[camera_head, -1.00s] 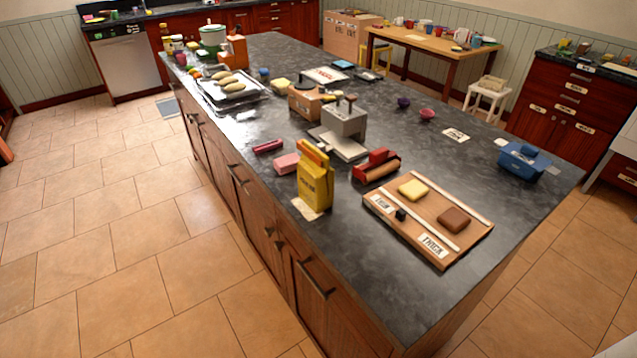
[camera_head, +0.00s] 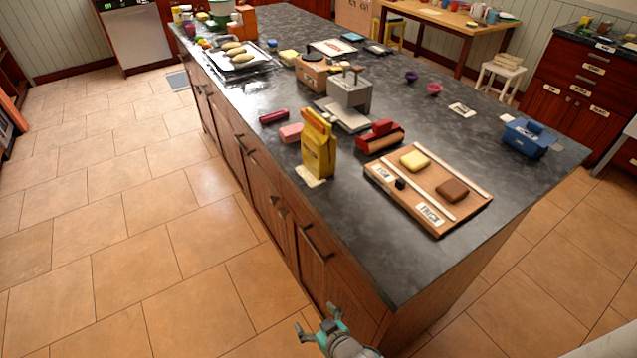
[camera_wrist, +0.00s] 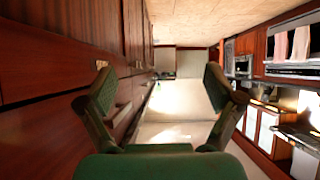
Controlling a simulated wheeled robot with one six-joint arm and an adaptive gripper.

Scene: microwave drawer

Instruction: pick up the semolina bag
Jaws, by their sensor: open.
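A yellow bag (camera_head: 318,150), the likely semolina bag, stands upright near the left edge of the dark island counter in the head view. Its lettering is too small to read. My gripper (camera_head: 316,334) is at the bottom of the head view, beside the island's drawers and apart from the bag. In the wrist view my gripper (camera_wrist: 160,88) has its two green-padded fingers spread wide with nothing between them. The bag does not show in the wrist view.
The island counter (camera_head: 400,270) has clear room at its near end. Close to the bag are a pink block (camera_head: 291,132), a red roller-like item (camera_head: 380,137) and a wooden board (camera_head: 460,211). Drawer handles (camera_head: 318,243) stick out near my gripper.

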